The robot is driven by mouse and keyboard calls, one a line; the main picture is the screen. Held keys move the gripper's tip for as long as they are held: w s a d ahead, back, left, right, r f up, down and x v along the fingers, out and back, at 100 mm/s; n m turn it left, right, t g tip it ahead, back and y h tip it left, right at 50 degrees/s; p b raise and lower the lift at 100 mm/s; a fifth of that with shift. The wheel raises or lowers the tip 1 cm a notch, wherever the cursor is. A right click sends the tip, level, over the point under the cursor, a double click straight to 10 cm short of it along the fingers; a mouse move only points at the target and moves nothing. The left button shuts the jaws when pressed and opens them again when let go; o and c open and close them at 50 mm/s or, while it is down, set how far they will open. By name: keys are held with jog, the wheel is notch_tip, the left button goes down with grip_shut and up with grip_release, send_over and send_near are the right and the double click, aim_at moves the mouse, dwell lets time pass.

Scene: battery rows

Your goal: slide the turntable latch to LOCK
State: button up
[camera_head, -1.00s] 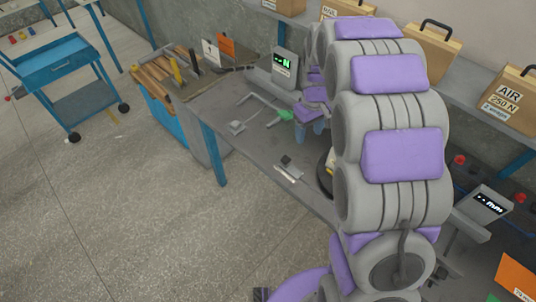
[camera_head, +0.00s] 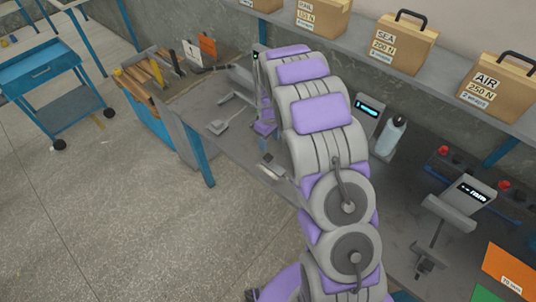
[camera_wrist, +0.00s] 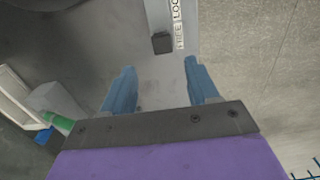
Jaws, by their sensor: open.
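The latch is a small black block (camera_wrist: 162,42) on a pale grey plate (camera_wrist: 157,14) in the wrist view. It sits beside the FREE end of the white label strip (camera_wrist: 179,38); the LOCK end lies farther up, cut off by the frame's top edge. My gripper (camera_wrist: 160,85) is open and empty, its two blue fingers apart, with the latch ahead of and between their line. The fingertips do not appear to touch it. In the head view the latch (camera_head: 267,159) shows at the bench's front edge, just below my gripper's purple wrist. My arm hides the turntable there.
The grey bench (camera_head: 190,100) holds a metal stand (camera_head: 217,127) at left, and a bottle (camera_head: 391,138) and displays right of my arm. Cases (camera_head: 403,42) line the shelf behind. A blue cart (camera_head: 45,75) stands at left; the floor in front is open.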

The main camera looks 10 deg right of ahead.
aim_at(268, 156)
jog(key=f, duration=0.5)
jog(key=a+f+b, duration=0.1)
jog(key=f, duration=0.2)
jog(key=shift+f, duration=0.1)
jog(key=shift+d+f, duration=0.1)
jog(key=shift+d, duration=0.4)
jog(key=shift+c, duration=0.2)
jog(key=shift+a, duration=0.3)
jog(key=c, duration=0.6)
jog(key=shift+d, duration=0.1)
grip_shut()
